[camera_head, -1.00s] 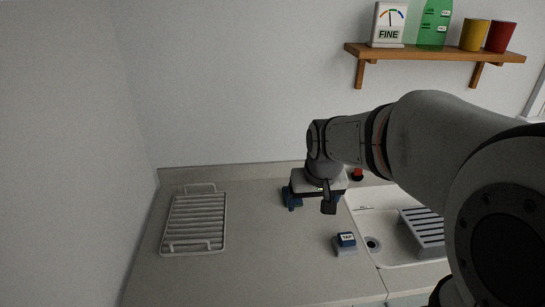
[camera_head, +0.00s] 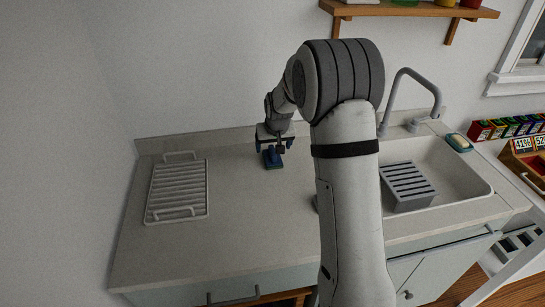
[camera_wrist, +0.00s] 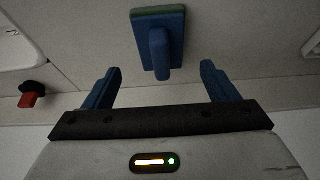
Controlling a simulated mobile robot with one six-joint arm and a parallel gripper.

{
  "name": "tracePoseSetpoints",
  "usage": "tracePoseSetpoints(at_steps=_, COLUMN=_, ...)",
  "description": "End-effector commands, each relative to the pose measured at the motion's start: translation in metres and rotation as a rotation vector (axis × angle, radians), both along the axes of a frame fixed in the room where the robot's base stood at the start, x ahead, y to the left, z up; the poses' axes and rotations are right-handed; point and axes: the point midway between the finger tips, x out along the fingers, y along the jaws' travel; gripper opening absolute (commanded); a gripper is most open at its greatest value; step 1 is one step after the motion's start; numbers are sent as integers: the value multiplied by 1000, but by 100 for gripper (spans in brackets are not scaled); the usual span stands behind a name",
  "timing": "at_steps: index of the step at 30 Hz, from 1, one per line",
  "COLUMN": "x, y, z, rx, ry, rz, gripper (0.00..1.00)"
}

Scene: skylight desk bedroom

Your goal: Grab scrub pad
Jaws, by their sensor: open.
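The scrub pad is a blue block with an upright blue handle and a thin green layer underneath. In the head view the scrub pad (camera_head: 272,160) lies on the counter near the back wall. In the wrist view the scrub pad (camera_wrist: 157,26) is at top centre, its handle pointing toward my gripper. My gripper (camera_head: 274,142) is just over the pad in the head view. In the wrist view my gripper (camera_wrist: 160,68) is open, its two blue fingers either side of the handle line with gaps on both sides. Whether the fingertips reach the handle's depth is unclear.
A white wire rack (camera_head: 178,190) lies on the counter (camera_head: 235,215) at left. The sink (camera_head: 455,172) is at right, with a grey slatted holder (camera_head: 408,187) and faucet (camera_head: 437,95). The wrist view shows a red knob (camera_wrist: 29,100).

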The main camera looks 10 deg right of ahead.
Motion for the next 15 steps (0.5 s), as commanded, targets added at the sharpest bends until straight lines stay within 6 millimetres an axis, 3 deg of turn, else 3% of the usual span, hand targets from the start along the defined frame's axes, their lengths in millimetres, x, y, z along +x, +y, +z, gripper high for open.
tracePoseSetpoints(at_steps=6, x=7, y=2, z=-30, rx=0, ry=3, rz=1, gripper=80)
tracePoseSetpoints(at_steps=15, x=10, y=2, z=-36, rx=0, ry=0, rz=1, gripper=80)
